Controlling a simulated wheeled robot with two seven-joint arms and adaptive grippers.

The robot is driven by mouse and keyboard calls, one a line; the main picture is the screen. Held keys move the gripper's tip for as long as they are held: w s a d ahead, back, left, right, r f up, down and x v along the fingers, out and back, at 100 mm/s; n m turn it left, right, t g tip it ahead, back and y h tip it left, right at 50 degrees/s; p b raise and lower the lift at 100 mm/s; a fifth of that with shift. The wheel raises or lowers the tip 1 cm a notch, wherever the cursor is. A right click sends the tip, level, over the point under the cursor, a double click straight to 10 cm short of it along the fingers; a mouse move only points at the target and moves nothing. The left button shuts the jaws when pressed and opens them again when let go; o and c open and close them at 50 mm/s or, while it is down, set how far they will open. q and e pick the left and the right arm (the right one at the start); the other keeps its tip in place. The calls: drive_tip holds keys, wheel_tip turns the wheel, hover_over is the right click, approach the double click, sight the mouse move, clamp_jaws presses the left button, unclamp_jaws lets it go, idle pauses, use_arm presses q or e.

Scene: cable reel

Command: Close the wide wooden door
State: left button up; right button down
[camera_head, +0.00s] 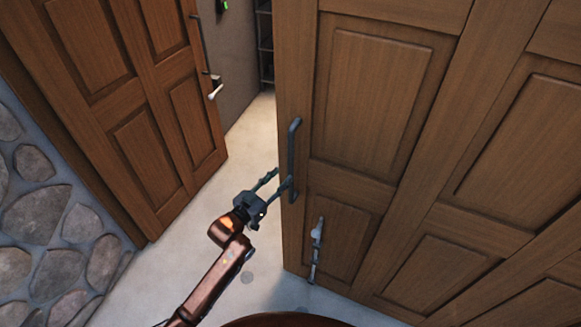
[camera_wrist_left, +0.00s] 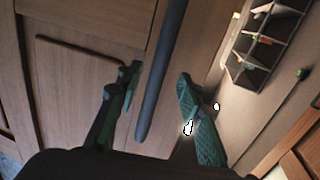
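The wide wooden door (camera_head: 375,95) is a large brown panelled leaf filling the right of the head view. It stands ajar, with a gap at its left edge. A dark vertical bar handle (camera_head: 292,160) is near that edge. My left gripper (camera_head: 279,182) is at the lower part of this handle, its two fingers apart. In the left wrist view, the bar (camera_wrist_left: 160,70) runs between the open fingers (camera_wrist_left: 158,78) and is not clamped; whether one finger touches it, I cannot tell. My right gripper is not in view.
A second panelled wooden leaf (camera_head: 140,95) with a bar handle and pale lever (camera_head: 216,91) stands at left, beside a stone wall (camera_head: 45,215). Pale floor (camera_head: 245,150) shows through the gap. A grey lever (camera_head: 317,235) sits low on the wide door. A dark shelf (camera_wrist_left: 268,38) is beyond.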

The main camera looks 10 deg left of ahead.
sight(289, 169)
use_arm(q)
drive_tip(key=x, duration=0.6)
drive_tip(key=shift+w+d+p, duration=0.15)
drive_tip(key=shift+w+p, duration=0.1)
drive_tip(key=shift+p, duration=0.05)
drive_tip(key=shift+f, duration=0.1)
drive_tip(key=shift+c, duration=0.6)
clamp_jaws()
drive_tip(key=shift+s, duration=0.1)
